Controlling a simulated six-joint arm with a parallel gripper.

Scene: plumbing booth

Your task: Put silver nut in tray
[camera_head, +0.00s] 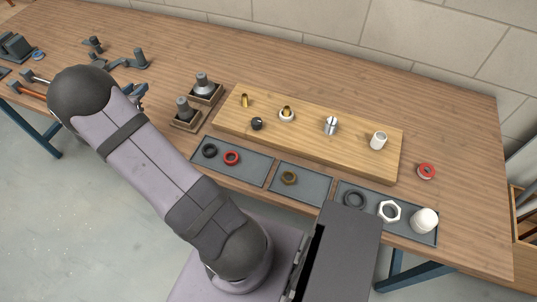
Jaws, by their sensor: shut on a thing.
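My gripper is not visible; my arm covers the left front of the table, and what lies behind it is hidden. A pale hex nut (389,211) lies flat in the right grey tray (409,229), between a black ring (354,199) and a white cap (424,220). I cannot tell whether this nut is silver or white. A silver slotted fitting (331,125) stands on the wooden board (360,150). A grey metal fitting (203,84) sits on a small wooden block behind my arm. A small dark shape at my arm's right edge is unclear.
The left tray (258,170) holds a black ring and a red ring. The middle tray (309,190) holds a brass nut (289,177). A white cylinder (378,141) and brass pieces stand on the board.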

